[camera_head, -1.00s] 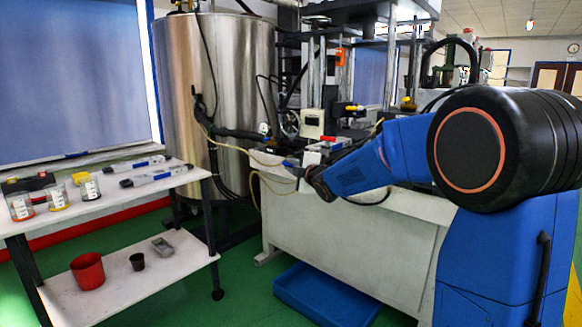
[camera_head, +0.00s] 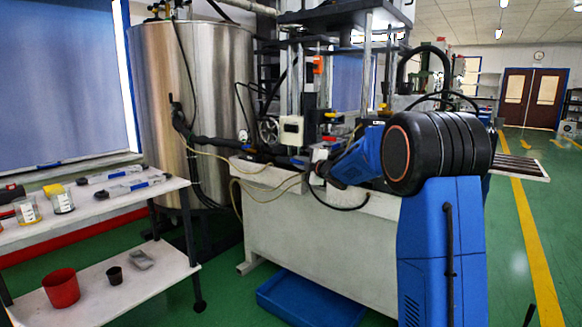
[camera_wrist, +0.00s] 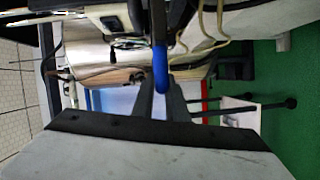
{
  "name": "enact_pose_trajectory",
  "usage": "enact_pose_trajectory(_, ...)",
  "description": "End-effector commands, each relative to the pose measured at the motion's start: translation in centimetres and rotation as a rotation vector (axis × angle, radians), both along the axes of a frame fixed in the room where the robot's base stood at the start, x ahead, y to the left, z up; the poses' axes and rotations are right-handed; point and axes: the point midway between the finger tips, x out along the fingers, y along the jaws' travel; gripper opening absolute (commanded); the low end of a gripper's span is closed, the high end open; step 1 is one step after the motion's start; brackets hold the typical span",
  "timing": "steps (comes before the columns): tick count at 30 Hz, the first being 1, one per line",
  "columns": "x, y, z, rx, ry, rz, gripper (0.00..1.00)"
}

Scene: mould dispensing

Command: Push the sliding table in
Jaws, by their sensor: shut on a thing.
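My gripper (camera_wrist: 162,88) is in the wrist view, its two dark fingers closed on a blue bar (camera_wrist: 160,68). The bar looks like a handle, but what it joins to is not clear. In the head view my gripper (camera_head: 326,170) is at the front of the machine, above the white base cabinet (camera_head: 305,230), and my blue wrist partly hides it. The sliding table itself cannot be picked out with certainty among the machine parts there.
A large steel tank (camera_head: 190,110) stands behind. A white shelf table (camera_head: 115,210) is at the left with cups and tools. A blue tray (camera_head: 310,298) lies on the floor under the cabinet. A slatted ledge (camera_head: 522,167) juts out at right beside open green floor.

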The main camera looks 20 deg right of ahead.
Motion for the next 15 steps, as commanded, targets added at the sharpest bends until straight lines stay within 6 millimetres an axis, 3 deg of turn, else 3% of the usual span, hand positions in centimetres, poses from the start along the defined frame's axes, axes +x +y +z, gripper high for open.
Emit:
enact_pose_trajectory(6, 1.0, -1.5, -0.1, -0.001, 0.001, -0.001, 0.0)
enact_pose_trajectory(15, 1.2, -1.7, -0.1, -0.001, 0.001, -0.001, 0.0)
